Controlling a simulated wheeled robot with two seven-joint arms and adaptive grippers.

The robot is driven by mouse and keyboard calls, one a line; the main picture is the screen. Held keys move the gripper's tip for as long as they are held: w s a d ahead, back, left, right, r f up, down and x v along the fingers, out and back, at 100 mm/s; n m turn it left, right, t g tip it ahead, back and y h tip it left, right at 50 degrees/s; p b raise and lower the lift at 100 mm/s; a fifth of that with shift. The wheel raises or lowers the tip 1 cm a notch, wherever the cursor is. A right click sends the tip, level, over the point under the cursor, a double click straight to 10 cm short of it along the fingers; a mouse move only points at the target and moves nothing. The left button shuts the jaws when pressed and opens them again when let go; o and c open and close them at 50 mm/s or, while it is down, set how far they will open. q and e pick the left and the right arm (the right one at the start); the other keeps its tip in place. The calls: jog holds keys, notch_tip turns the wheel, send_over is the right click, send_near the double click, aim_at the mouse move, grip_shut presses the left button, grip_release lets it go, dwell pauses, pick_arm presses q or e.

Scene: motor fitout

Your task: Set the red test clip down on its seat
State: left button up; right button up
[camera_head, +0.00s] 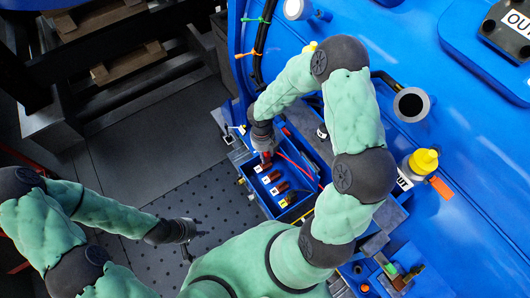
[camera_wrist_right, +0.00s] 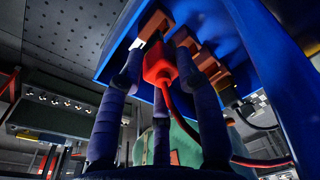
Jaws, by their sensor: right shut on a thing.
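The red test clip (camera_wrist_right: 158,68) is between the dark blue fingers of my right gripper (camera_wrist_right: 160,66) in the right wrist view, and a red cable trails from it. In the head view my right gripper (camera_head: 264,146) points down at the upper-left end of the open blue terminal box. A bit of the red clip (camera_head: 266,157) shows under it. I cannot tell which spot is the seat, or whether the clip touches a block. My left gripper (camera_head: 188,236) hangs empty over the dark floor, its fingers unclear.
The blue box wall (camera_head: 250,200) surrounds the terminals. Red cables (camera_head: 300,170) run along its right side. The large blue motor housing (camera_head: 460,210) fills the right, with a yellow-capped fitting (camera_head: 424,161).

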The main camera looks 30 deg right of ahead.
jog(key=shift+p, duration=0.55)
dwell(1.2)
jog(key=shift+f+b, duration=0.95)
jog(key=shift+f, duration=0.6)
jog(key=o, duration=1.2)
jog(key=shift+o, duration=0.2)
jog(key=shift+r, duration=0.1)
jog(key=r, duration=0.8)
jog(key=w+r, duration=0.1)
jog(key=r, duration=0.3)
jog(key=shift+a, duration=0.15)
jog(key=shift+f, duration=0.1)
